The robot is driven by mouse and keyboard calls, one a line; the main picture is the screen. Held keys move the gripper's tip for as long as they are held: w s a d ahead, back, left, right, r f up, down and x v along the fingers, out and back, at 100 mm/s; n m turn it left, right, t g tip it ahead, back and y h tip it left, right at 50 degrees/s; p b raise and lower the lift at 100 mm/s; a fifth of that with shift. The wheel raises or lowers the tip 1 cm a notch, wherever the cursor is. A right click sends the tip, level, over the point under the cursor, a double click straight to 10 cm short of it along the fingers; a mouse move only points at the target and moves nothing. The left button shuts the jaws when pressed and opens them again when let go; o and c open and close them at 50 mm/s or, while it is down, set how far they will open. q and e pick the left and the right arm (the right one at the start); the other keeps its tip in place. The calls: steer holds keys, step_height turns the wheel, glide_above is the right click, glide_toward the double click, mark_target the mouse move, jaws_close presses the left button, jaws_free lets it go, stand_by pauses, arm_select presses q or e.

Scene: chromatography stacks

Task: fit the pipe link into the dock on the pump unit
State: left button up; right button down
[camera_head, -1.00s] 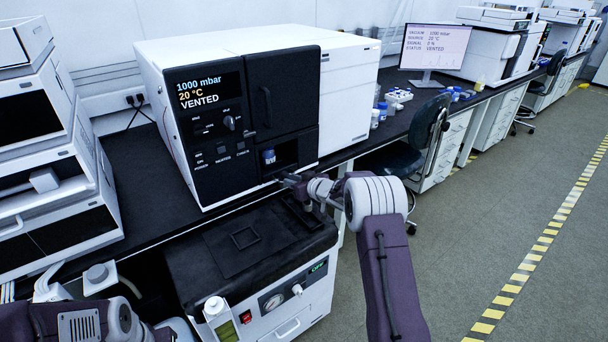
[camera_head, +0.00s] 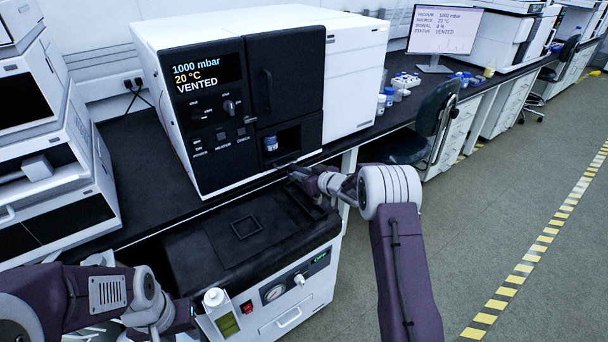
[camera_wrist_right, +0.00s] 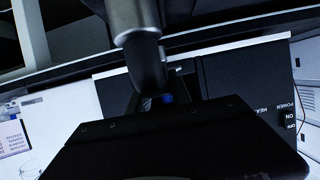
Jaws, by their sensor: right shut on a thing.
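The pump unit (camera_head: 290,307) is a white box with a black top, a gauge and a small green display, below the bench front. A square outline is on its top, and dark raised parts stand at its right end; I cannot make out the dock clearly. My right gripper (camera_head: 299,174) is above that right end, in front of the instrument's lower recess. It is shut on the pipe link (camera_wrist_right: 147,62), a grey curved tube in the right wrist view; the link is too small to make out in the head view. My left gripper (camera_head: 168,322) is low at the left, its fingers unclear.
The large white and black instrument (camera_head: 225,150) reads "VENTED" and stands on the black bench (camera_head: 140,160) behind the pump unit. A chair (camera_head: 432,120) and open floor are to the right.

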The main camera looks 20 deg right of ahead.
step_height(320, 180, down, 3)
steer(key=shift+r+b, duration=0.1)
steer(key=shift+b, duration=1.1)
steer(key=shift+f+b, duration=0.5)
steer(key=shift+f, duration=0.75)
steer(key=shift+f, duration=0.3)
steer(key=c, duration=1.1)
jaws_free()
steer(key=shift+f, duration=0.1)
steer(key=p+v, duration=0.1)
steer(key=v, duration=0.7)
steer(key=shift+s+d, duration=0.1)
steer(key=shift+s, duration=0.1)
steer(key=shift+s+r, duration=0.25)
steer(key=shift+s, duration=0.05)
